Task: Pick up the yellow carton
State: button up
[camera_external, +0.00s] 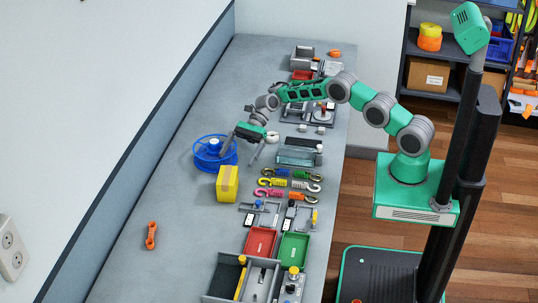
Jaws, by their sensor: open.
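The yellow carton (227,190) stands upright on the grey bench, with a tan strip on its top. My gripper (243,152) is above and behind the carton, a little to its right. Its two fingers point down and are spread apart, with nothing between them. The left finger is close to the blue spool. The carton is apart from the fingers.
A blue spool (210,152) stands right behind the carton to the left. Coloured hooks (290,183) lie to the right, with red (260,242) and green (294,249) trays nearer. An orange tool (151,236) lies front left. The bench left of the carton is mostly clear.

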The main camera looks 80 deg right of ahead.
aim_at(228, 172)
jog(key=p+x, duration=0.2)
jog(key=x, duration=0.4)
jog(key=shift+w+a+f, duration=0.25)
jog(key=shift+f, duration=0.1)
jog(key=shift+c, duration=0.2)
jog(key=c, duration=2.1)
